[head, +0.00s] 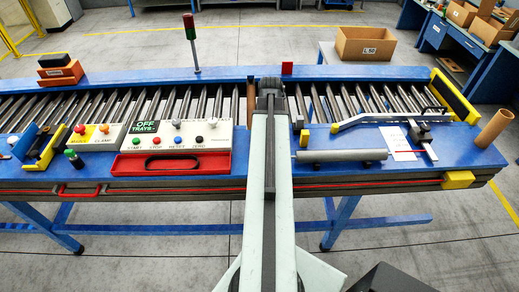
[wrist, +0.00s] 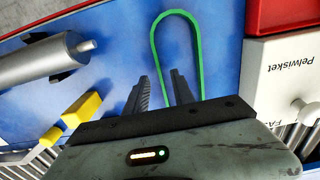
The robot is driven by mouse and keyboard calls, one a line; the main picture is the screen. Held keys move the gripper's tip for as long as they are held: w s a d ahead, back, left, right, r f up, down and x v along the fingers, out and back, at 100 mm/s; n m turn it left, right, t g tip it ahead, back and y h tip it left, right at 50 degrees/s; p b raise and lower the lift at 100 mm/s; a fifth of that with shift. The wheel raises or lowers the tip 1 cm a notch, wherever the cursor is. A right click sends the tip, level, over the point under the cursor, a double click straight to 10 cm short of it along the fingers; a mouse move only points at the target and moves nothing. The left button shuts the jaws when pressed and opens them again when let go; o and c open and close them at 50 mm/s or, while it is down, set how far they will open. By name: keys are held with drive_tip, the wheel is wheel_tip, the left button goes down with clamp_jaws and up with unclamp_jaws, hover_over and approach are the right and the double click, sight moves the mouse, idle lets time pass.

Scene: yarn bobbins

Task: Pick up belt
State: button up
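A green belt (wrist: 152,42) lies as a long narrow loop on the blue tabletop in the wrist view. Its near end is hidden behind my gripper's body. My gripper (wrist: 159,74) is open, with its two dark fingers pointing at the tabletop. The left strand of the loop runs between the fingers. The right finger appears over the inside of the loop, the left finger outside it. I cannot tell how high the fingertips are above the table. In the head view my arm covers this spot, and neither the green belt nor the fingertips show.
A grey roller (head: 342,156) lies right of my arm, beside yellow blocks (wrist: 81,109). A red tray (head: 215,163) with a dark oval in it and a white control panel (head: 205,136) stand to the left. The roller conveyor (head: 222,104) runs behind.

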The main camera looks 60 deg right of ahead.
wheel_tip(320, 180, down, 3)
drive_tip(key=shift+b, duration=0.8)
drive_tip(key=shift+r, duration=0.2)
clamp_jaws()
idle(0.4)
